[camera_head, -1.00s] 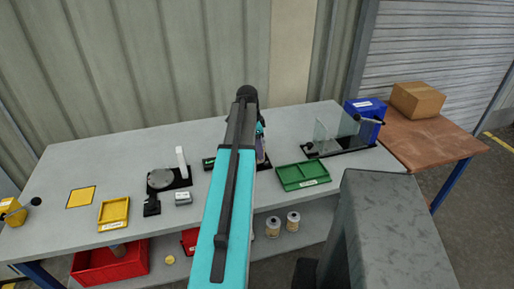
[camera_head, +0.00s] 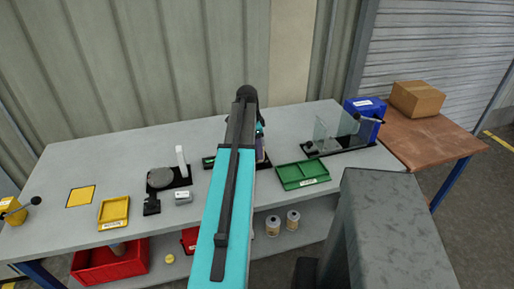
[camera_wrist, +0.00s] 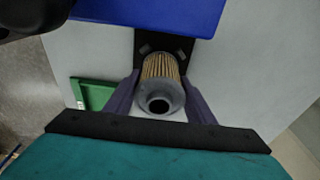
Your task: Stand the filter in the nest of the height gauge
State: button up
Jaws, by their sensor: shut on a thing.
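The filter (camera_wrist: 161,68), with tan pleats and a grey end cap with a dark round hole, sits between the two purple-grey fingers of my gripper (camera_wrist: 160,88) in the wrist view. My gripper is shut on it. Beyond the filter is a black base plate (camera_wrist: 146,40) with small light pads, below a large blue body (camera_wrist: 150,12). These may be parts of the height gauge; I cannot tell for sure. Whether the filter touches the plate is unclear. In the head view my arm hides the filter and most of what stands behind it.
A green tray (camera_head: 302,184) lies right of my arm, beside a clear-panelled fixture (camera_head: 340,153). To the left are a black device with a white post (camera_head: 181,162) and a yellow tray (camera_head: 114,223). Two filters (camera_head: 273,226) stand on the lower shelf near a red bin (camera_head: 134,262).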

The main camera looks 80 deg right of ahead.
jog(key=shift+f, duration=0.25)
dwell(0.6)
jog(key=o, duration=1.6)
jog(key=shift+c, duration=0.2)
jog(key=shift+r+p, duration=0.65)
jog(key=shift+r, duration=0.5)
jog(key=shift+r+p, duration=1.85)
jog(key=shift+r, duration=1.3)
jog(key=shift+s, duration=0.1)
